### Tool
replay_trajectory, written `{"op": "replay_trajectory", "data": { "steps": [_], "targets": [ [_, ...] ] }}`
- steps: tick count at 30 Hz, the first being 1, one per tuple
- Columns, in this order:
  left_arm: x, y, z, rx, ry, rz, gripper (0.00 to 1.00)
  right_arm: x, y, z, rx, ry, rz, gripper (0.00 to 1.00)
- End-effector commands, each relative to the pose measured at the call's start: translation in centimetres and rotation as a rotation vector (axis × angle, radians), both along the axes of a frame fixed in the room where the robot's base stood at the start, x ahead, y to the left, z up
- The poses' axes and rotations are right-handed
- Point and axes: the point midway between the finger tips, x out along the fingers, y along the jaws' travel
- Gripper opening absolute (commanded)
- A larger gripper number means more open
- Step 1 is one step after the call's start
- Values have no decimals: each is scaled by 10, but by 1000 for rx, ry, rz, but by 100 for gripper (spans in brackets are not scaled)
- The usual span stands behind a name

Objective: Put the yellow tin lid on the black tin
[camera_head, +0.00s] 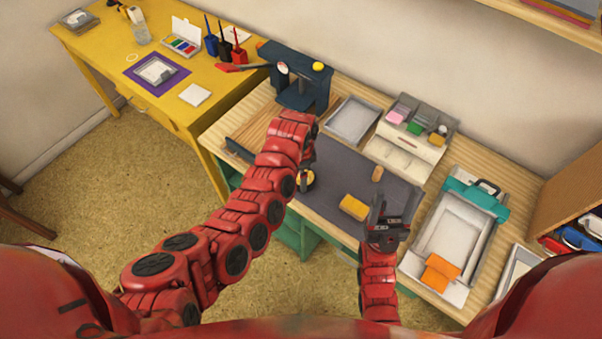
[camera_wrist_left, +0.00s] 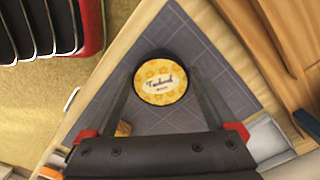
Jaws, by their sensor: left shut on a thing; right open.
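The round yellow tin lid (camera_wrist_left: 162,82), with a patterned label and lettering, lies between the fingertips of my left gripper (camera_wrist_left: 160,75) in the left wrist view. My left gripper is shut on it. A black ring, seemingly the black tin (camera_wrist_left: 139,94), shows around the lid's edge; I cannot tell whether the lid is seated or held just above. In the head view the lid (camera_head: 305,180) shows partly behind my left arm, near the left end of the dark mat. My right gripper (camera_head: 384,205) is open and empty by the mat's right front corner.
A yellow block (camera_head: 353,207) and a small tan piece (camera_head: 377,173) are on the dark mat (camera_head: 345,165). A navy press (camera_head: 297,80) stands behind. A drawer unit (camera_head: 405,150), a teal-handled tray (camera_head: 460,225) and an orange item (camera_head: 440,272) are to the right.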

Motion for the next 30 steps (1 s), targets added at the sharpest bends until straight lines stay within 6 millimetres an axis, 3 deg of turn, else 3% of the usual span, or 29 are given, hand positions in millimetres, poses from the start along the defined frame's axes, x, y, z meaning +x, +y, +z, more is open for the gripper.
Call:
{"op": "replay_trajectory", "data": {
  "steps": [30],
  "targets": [
    [1,0,-14,0,-2,0,38,0,0,-8,0,0,0,62]
  ]
}}
